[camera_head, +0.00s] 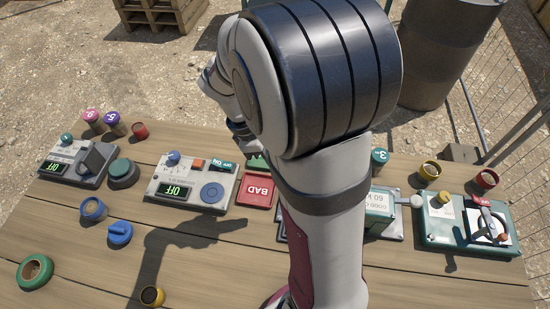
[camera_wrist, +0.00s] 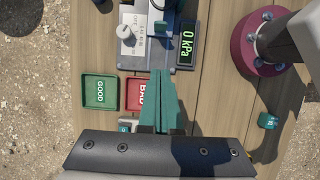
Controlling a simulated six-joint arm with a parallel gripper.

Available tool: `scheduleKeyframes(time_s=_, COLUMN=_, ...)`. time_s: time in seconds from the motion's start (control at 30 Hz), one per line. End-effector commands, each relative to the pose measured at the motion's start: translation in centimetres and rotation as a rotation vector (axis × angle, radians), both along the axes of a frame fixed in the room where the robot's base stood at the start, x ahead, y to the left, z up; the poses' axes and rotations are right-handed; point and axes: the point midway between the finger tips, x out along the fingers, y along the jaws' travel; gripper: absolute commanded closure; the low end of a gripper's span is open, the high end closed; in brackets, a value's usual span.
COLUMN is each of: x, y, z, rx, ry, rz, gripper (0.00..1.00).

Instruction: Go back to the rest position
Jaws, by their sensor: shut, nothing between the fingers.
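My gripper (camera_wrist: 162,76) shows in the wrist view as two long teal fingers lying together, shut and empty. It is above the table, with the fingers crossing in front of the red BAD tray (camera_wrist: 134,94). The green GOOD tray (camera_wrist: 99,92) lies to their left, and a device with a 0 kPa display (camera_wrist: 187,44) is beyond the fingertips. The red BAD tray also shows there (camera_head: 257,192), left of my arm. No rest position is marked in either view.
The table's front is mostly clear. A barrel (camera_head: 440,50) stands behind, beside a wire fence.

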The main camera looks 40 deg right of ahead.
Motion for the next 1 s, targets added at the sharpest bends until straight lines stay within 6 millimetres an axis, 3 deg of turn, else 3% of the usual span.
scheduleKeyframes(time_s=0.17, x=0.0, y=0.0, z=0.0, rx=0.000, ry=0.000, rz=-0.001, gripper=1.00)
scheduleKeyframes(time_s=0.27, x=-1.0, y=1.3, z=1.1, rx=0.002, ry=-0.050, rz=-0.102, gripper=1.00)
scheduleKeyframes(time_s=0.4, x=-6.1, y=7.5, z=4.3, rx=0.054, ry=-0.226, rz=-0.591, gripper=1.00)
scheduleKeyframes(time_s=0.5, x=-9.9, y=11.6, z=5.2, rx=0.119, ry=-0.285, rz=-0.943, gripper=1.00)
scheduleKeyframes(time_s=0.6, x=-12.4, y=14.1, z=5.4, rx=0.167, ry=-0.288, rz=-1.177, gripper=1.00)
scheduleKeyframes(time_s=0.7, x=-13.3, y=15.0, z=5.4, rx=0.185, ry=-0.281, rz=-1.277, gripper=1.00)
scheduleKeyframes(time_s=1.0, x=-13.3, y=15.1, z=5.4, rx=0.184, ry=-0.280, rz=-1.285, gripper=1.00)
